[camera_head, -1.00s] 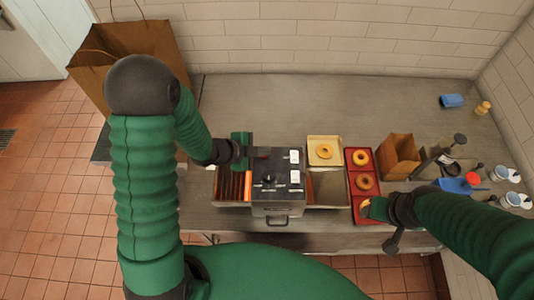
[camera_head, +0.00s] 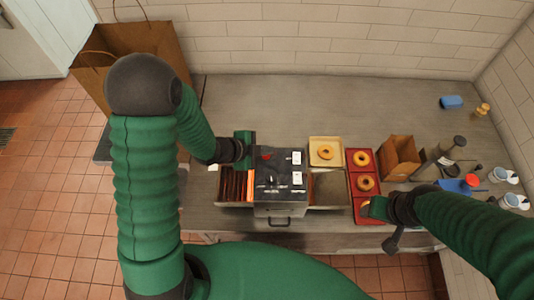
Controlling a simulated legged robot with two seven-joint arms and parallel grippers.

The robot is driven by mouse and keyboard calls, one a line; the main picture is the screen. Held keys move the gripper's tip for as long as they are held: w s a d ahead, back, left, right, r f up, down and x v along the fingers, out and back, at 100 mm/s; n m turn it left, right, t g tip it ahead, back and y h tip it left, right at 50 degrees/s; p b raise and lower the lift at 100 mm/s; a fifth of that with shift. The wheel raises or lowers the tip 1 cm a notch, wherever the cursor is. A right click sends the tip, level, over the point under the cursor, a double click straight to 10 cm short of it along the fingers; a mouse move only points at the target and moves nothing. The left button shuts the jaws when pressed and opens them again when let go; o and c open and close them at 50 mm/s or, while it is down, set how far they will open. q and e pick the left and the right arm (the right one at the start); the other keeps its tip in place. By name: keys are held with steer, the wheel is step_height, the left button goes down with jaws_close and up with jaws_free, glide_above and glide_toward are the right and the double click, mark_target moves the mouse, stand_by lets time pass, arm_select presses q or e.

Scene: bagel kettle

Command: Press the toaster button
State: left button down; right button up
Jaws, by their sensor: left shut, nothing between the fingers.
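The toaster (camera_head: 281,186) is a dark grey box with white labels on its top, standing on the counter with wire racks at both sides. A small red spot (camera_head: 266,156), which looks like a button, shows on its top near the back left. My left gripper (camera_head: 251,150) is shut and empty at the toaster's back left corner, just left of the red spot. I cannot tell whether it touches the toaster. My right gripper (camera_head: 373,207) is over the front of the red tray (camera_head: 351,183); its fingers are too small to read.
A beige tray with a bagel (camera_head: 325,152) sits behind the right rack. Bagels lie in the red tray. A small paper bag (camera_head: 398,157), a blue scoop and cups stand to the right. A large paper bag (camera_head: 135,50) stands at left.

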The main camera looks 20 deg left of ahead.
mark_target(266, 157)
arm_select(q)
steer(key=shift+a+r+p, duration=0.25)
steer(key=shift+r+p, duration=0.3)
steer(key=r+p, duration=0.3)
steer(key=shift+d+r, duration=0.2)
steer(key=shift+r, duration=0.1)
steer(key=shift+d+r+p, duration=0.1)
steer(key=shift+r+p, duration=0.15)
steer(key=shift+p, duration=0.05)
steer(key=shift+f, duration=0.1)
